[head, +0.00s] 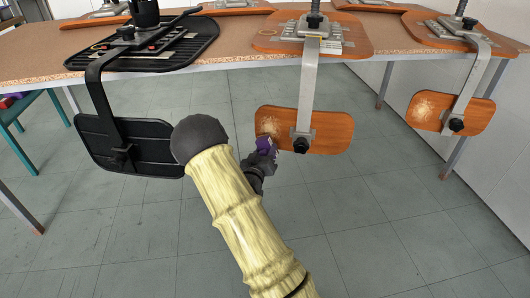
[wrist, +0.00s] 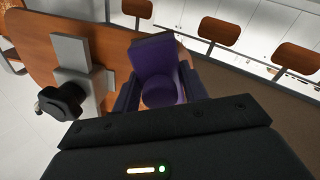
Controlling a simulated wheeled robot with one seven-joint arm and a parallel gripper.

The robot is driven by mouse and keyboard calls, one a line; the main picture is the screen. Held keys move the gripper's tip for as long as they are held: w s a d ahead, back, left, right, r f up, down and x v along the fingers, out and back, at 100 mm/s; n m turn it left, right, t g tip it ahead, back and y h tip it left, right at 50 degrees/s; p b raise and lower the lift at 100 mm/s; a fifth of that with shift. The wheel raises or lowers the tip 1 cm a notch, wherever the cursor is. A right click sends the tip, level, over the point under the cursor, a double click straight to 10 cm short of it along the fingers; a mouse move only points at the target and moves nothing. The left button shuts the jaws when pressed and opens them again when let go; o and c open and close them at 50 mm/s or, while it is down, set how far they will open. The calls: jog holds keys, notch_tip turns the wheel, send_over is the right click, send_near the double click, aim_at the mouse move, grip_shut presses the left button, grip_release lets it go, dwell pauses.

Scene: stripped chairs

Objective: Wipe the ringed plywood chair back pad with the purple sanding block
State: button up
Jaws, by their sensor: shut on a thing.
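The purple sanding block (head: 265,147) is held in my gripper (head: 258,162), and it also shows between the two fingers in the wrist view (wrist: 155,68). A brown plywood back pad (head: 328,131) hangs from the middle chair frame, with a pale worn patch near its left end. The block overlaps the pad's lower left edge in the head view; I cannot tell whether they touch. In the wrist view a brown pad (wrist: 112,42) fills the upper left, behind the block. Its worn patch is not clear there. I cannot make out a ring on any pad.
A grey metal bracket with a black knob (head: 301,144) stands out from the middle pad, close to my gripper's right. A black chair back (head: 145,150) hangs left, another plywood pad (head: 478,114) with a pale patch right. The table edge (head: 235,63) runs above. The floor below is clear.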

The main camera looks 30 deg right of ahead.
aim_at(266, 143)
jog(key=shift+x, duration=0.95)
dwell(0.5)
jog(key=shift+r, duration=0.15)
jog(key=shift+s+r+p, duration=0.1)
jog(key=shift+r+p, duration=1.4)
jog(key=shift+r, duration=0.15)
jog(key=shift+r+p, duration=1.45)
jog(key=shift+r, duration=0.35)
jog(key=shift+a+r+p, duration=0.1)
jog(key=shift+r+p, duration=1.35)
jog(key=shift+r, duration=0.35)
